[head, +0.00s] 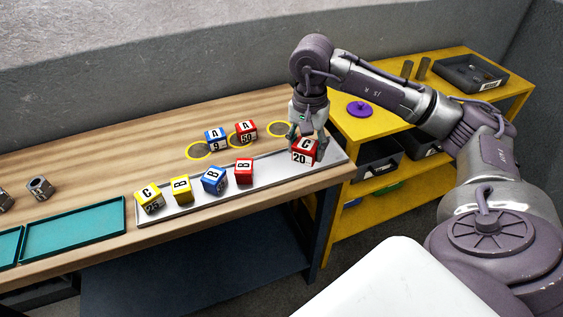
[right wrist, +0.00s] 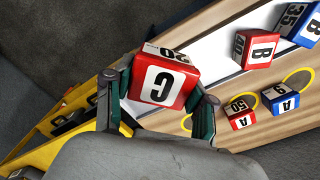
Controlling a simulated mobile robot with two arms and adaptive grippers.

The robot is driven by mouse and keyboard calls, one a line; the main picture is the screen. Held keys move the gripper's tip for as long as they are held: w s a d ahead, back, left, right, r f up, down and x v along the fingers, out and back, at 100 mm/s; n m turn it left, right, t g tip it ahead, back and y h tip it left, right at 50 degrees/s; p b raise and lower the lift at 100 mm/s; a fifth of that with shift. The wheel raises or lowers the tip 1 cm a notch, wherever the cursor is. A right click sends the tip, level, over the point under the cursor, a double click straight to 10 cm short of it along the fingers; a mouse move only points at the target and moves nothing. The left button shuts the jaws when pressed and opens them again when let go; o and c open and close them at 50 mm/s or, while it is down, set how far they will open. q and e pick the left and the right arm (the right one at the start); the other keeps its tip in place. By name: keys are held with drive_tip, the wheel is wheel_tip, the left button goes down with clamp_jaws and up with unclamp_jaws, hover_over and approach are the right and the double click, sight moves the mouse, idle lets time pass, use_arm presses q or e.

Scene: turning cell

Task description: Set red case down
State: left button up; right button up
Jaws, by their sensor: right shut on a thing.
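The red case marked C and 20 (head: 304,150) is at the right end of the long light-grey strip (head: 270,177) on the wooden bench. My right gripper (head: 306,138) comes down on it from above and is shut on it. In the right wrist view the red case (right wrist: 162,82) sits between the two fingers of my right gripper (right wrist: 166,100). Whether its underside touches the strip cannot be told. My left gripper is not in view.
On the strip stand a red B case (head: 244,171), a blue one (head: 214,181) and yellow ones (head: 180,189). Behind are a blue A case (head: 215,139), a red A case (head: 246,132) and yellow rings (head: 199,151). A teal tray (head: 72,232) lies left; a yellow shelf (head: 400,125) stands right.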

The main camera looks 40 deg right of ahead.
drive_tip(key=d+r+m, duration=0.2)
drive_tip(key=d+m, duration=0.1)
drive_tip(key=d, duration=0.2)
drive_tip(key=m+p, duration=0.1)
drive_tip(key=p, duration=0.3)
hover_over(275, 167)
wheel_tip(275, 167, down, 7)
drive_tip(key=shift+r, duration=0.2)
wheel_tip(275, 167, down, 4)
drive_tip(key=shift+s+r+p, duration=0.1)
drive_tip(key=shift+r+p, duration=0.05)
drive_tip(key=shift+p, duration=0.65)
drive_tip(key=shift+f, duration=0.35)
drive_tip(key=o, duration=1.3)
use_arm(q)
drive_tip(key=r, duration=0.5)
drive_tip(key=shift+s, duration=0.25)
